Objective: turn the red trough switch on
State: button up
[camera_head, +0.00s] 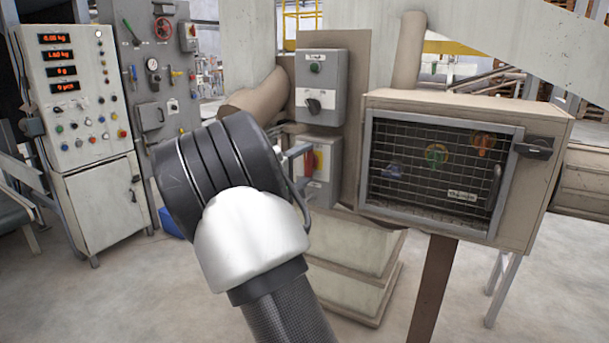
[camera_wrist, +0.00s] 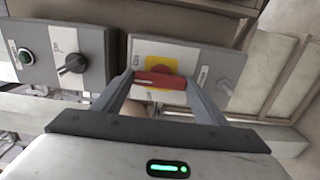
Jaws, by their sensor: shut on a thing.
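The red trough switch (camera_wrist: 160,82) is a red rotary handle on a yellow plate on the front of a grey box (camera_wrist: 206,58). In the wrist view the handle lies nearly crosswise in the picture. My gripper (camera_wrist: 159,80) has one finger at each end of the handle and is shut on it. In the head view my gripper (camera_head: 298,152) reaches the front of the grey box from the left, and the red and yellow of the switch (camera_head: 318,160) show just beyond the fingers. The labels beside the switch are too small to read.
Above the switch box is another grey box (camera_head: 320,85) with a green button and a black rotary knob. To the right stands a mesh-fronted cabinet (camera_head: 440,175) with a black handle. At left is a control panel (camera_head: 80,95) with red displays.

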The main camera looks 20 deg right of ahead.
dwell(0.4)
jog(key=o, duration=1.1)
jog(key=shift+c, duration=0.2)
jog(key=shift+s+a, duration=0.1)
jog(key=p+v, duration=0.1)
jog(key=v, duration=1.6)
jog(key=shift+p, duration=0.3)
jog(key=shift+s, duration=0.1)
